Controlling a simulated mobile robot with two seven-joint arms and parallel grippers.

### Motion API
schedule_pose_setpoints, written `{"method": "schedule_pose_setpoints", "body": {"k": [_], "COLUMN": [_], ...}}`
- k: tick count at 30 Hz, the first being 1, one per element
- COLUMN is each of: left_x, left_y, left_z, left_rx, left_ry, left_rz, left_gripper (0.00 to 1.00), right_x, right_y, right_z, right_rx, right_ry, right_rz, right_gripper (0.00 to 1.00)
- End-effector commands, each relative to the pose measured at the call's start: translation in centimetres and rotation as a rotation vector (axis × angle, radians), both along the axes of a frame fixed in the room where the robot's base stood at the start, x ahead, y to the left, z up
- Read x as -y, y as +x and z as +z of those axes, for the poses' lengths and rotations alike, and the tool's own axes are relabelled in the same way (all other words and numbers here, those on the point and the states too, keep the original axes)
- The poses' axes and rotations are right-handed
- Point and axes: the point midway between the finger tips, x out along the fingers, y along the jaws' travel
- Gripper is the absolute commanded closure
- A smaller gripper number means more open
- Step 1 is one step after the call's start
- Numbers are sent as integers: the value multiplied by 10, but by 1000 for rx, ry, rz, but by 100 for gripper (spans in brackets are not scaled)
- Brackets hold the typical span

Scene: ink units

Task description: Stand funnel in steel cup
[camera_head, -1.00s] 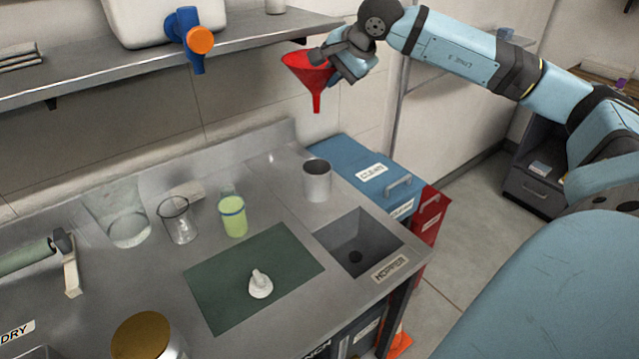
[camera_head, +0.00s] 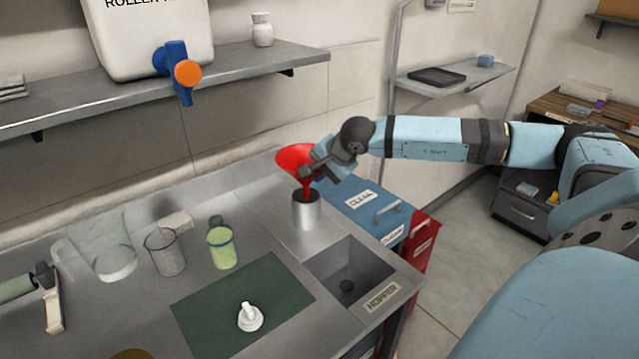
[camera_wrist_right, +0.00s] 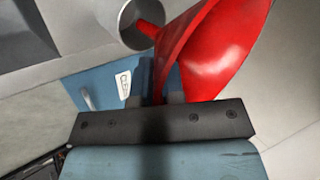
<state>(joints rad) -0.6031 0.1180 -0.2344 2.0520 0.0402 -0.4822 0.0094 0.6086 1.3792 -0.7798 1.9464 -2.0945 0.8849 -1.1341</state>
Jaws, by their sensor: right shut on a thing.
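The red funnel (camera_head: 294,160) is held tilted slightly, mouth up, over the steel cup (camera_head: 306,213) on the counter. My right gripper (camera_head: 312,172) is shut on the funnel's side. In the head view the stem overlaps the cup's opening; its tip is hidden or at the rim. In the right wrist view the funnel (camera_wrist_right: 215,50) fills the upper right, and its stem points to the mouth of the steel cup (camera_wrist_right: 128,28). I cannot tell how deep the stem sits. My left gripper is out of view.
Right of the cup are a blue bin (camera_head: 362,205) and a red bin (camera_head: 420,245). A sink (camera_head: 350,268) lies in front. A green mat (camera_head: 215,310) with a white object, a green-filled bottle (camera_head: 221,247) and a beaker (camera_head: 165,255) stand left. A shelf (camera_head: 250,66) hangs above.

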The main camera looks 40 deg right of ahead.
Motion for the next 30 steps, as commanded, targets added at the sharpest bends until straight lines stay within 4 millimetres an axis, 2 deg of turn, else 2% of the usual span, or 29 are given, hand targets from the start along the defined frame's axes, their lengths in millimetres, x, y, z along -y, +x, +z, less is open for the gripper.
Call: {"method": "schedule_pose_setpoints", "body": {"k": [3,6,14,21,29,30], "left_x": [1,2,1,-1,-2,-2], "left_y": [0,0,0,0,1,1], "left_z": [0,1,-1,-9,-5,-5], "left_rx": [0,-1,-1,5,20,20], "left_ry": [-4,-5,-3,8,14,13], "left_rz": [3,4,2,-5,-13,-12], "left_gripper": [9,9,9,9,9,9], "right_x": [-1,0,0,0,0,0], "right_y": [0,0,0,0,0,0], "right_z": [-20,-31,-33,-41,-43,-43], "right_rx": [-2,-1,0,0,1,1], "right_ry": [2,1,0,0,0,0], "right_rz": [0,1,0,0,0,0], "right_gripper": [100,100,100,100,100,82]}}
